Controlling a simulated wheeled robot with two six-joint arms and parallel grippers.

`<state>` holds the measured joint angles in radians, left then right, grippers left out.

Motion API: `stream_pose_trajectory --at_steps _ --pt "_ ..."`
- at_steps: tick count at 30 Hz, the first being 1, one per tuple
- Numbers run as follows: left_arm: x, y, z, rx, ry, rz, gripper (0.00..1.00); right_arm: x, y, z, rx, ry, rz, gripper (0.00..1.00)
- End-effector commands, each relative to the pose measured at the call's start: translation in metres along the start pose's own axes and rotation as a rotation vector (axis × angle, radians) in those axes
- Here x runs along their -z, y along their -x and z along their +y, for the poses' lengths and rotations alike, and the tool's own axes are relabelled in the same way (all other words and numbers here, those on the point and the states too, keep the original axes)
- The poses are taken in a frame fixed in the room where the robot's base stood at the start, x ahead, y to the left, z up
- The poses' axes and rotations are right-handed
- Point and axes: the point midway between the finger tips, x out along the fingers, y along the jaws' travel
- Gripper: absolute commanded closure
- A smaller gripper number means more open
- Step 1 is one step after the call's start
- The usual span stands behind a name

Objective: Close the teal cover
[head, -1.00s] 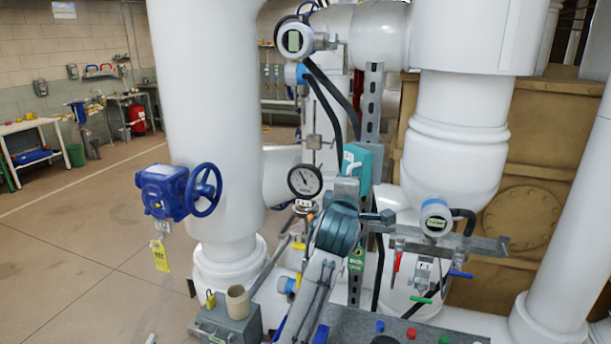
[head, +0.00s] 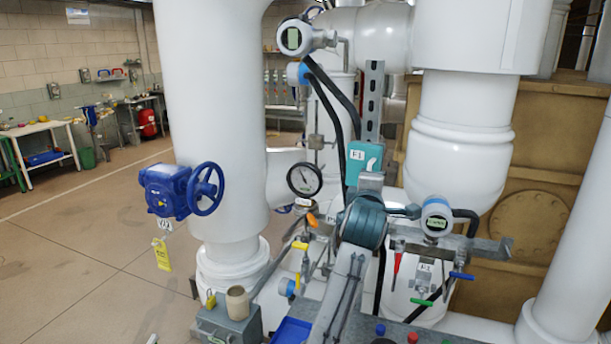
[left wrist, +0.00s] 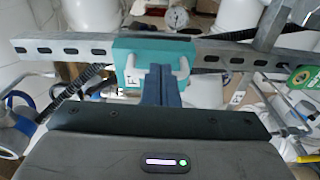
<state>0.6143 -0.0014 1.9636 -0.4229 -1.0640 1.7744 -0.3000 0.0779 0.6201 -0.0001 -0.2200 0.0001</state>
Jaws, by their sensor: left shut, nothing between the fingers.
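The teal cover (head: 364,160) is a small box marked with a white label, in front of the upright slotted strut in the head view. It also shows in the left wrist view (left wrist: 124,48), with a pale handle (left wrist: 183,66) on its face. Its front faces the head camera; I cannot tell whether a gap is left at its edge. My left gripper (left wrist: 163,78) is shut and empty, its dark fingertips at the cover between the two sides of the handle. Contact is unclear. In the head view my arm hides the area below the cover. My right gripper is not in view.
A round transmitter (head: 436,216) and small coloured valve handles sit to the right. A blue handwheel valve (head: 206,189) is farther left.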

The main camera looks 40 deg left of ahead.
Motion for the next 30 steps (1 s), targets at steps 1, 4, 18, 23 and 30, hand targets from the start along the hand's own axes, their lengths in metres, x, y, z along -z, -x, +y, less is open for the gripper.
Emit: stream_pose_trajectory --at_steps 1,4,18,23,30 --pt "-0.003 -0.002 -0.002 0.001 0.001 -0.001 1.00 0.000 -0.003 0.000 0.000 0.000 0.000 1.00" --pt "-0.007 -0.005 -0.001 0.000 0.001 0.000 1.00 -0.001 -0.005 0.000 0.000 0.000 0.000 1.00" --pt "-0.013 -0.010 0.000 0.001 0.000 0.000 1.00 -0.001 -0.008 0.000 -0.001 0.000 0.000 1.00" --pt "-0.013 -0.009 0.000 0.001 0.000 0.000 1.00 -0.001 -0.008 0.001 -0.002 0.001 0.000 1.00" --pt "-0.014 -0.009 0.000 0.001 0.000 -0.001 1.00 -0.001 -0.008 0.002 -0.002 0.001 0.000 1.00"
